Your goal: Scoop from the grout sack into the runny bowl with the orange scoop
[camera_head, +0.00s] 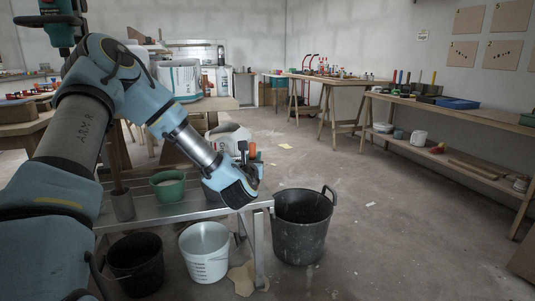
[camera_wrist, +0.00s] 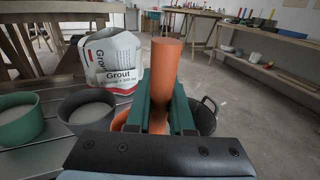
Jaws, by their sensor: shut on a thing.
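My gripper (camera_wrist: 164,104) is shut on the orange scoop (camera_wrist: 165,66), with its green fingers on either side of the upright handle. Some orange shows low beside the fingers; the rest of the scoop is hidden. The white grout sack (camera_wrist: 112,62) stands open-topped on the metal bench, left of the handle in the wrist view; it is partly behind my arm in the head view (camera_head: 226,132). A green bowl (camera_wrist: 18,120) and a dark grey bowl (camera_wrist: 84,108) both hold pale grey material. I cannot tell which is the runny one.
The metal bench (camera_head: 150,212) ends just right of my gripper. A large black tub (camera_head: 301,228) stands on the floor beside it. A white bucket (camera_head: 204,252) and a dark bucket (camera_head: 135,264) sit below. Wooden benches (camera_head: 450,112) line the right wall, with open floor between.

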